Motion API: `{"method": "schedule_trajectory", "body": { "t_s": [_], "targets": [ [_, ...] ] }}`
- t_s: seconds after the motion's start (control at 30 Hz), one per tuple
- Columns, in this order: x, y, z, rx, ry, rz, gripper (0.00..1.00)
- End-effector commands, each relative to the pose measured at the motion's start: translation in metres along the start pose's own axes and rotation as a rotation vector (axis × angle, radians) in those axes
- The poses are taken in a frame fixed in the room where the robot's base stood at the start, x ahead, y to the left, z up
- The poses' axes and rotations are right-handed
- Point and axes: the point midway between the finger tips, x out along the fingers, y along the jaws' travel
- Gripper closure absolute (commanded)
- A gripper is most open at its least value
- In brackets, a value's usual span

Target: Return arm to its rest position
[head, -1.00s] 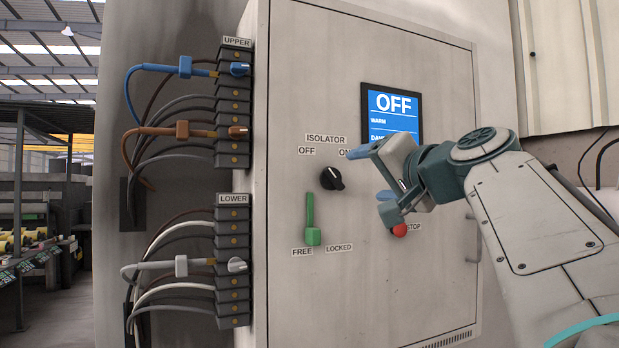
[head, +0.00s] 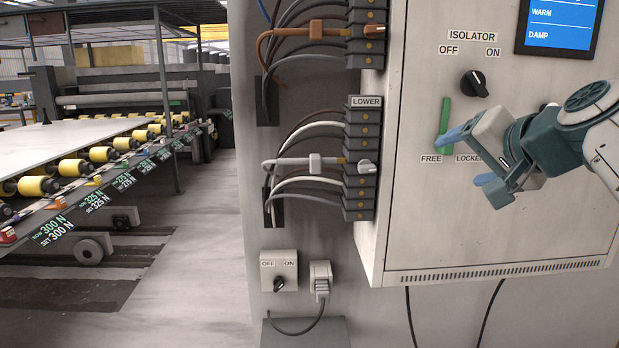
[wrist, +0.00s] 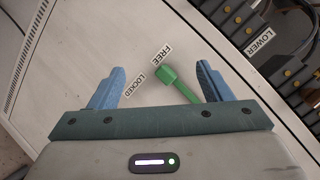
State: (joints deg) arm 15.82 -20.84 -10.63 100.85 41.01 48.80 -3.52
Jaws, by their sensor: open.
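My gripper (head: 462,157) is open and empty in front of the grey cabinet, its blue fingers spread apart. In the head view it overlaps the green lever (head: 445,116) and partly hides its lower end and the LOCKED label. In the wrist view the green lever's knob (wrist: 168,74) shows between the two fingers (wrist: 158,88), beside the FREE and LOCKED labels. Whether a finger touches the lever I cannot tell.
The cabinet (head: 420,235) carries a black isolator knob (head: 474,84) and a blue display (head: 560,22). Terminal blocks with cables (head: 360,150) run along its left side. A wall switch (head: 279,270) and a plug (head: 320,275) sit below. A roller conveyor (head: 90,165) stands far left.

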Motion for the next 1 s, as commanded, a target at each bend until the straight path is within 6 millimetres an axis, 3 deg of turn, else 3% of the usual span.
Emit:
{"method": "schedule_trajectory", "body": {
  "t_s": [0.03,0.23,0.4,0.5,0.7,1.0],
  "targets": [
    [0.003,-0.007,0.018,-0.029,-0.082,0.041,0.28],
    [0.013,0.014,0.117,-0.198,-0.373,0.212,0.28],
    [-0.007,0.039,0.19,-0.386,-0.592,0.343,0.28],
    [-0.023,0.055,0.219,-0.485,-0.687,0.401,0.28],
    [-0.042,0.076,0.247,-0.599,-0.778,0.46,0.28],
    [-0.042,0.08,0.251,-0.611,-0.787,0.467,0.28]
  ]
}}
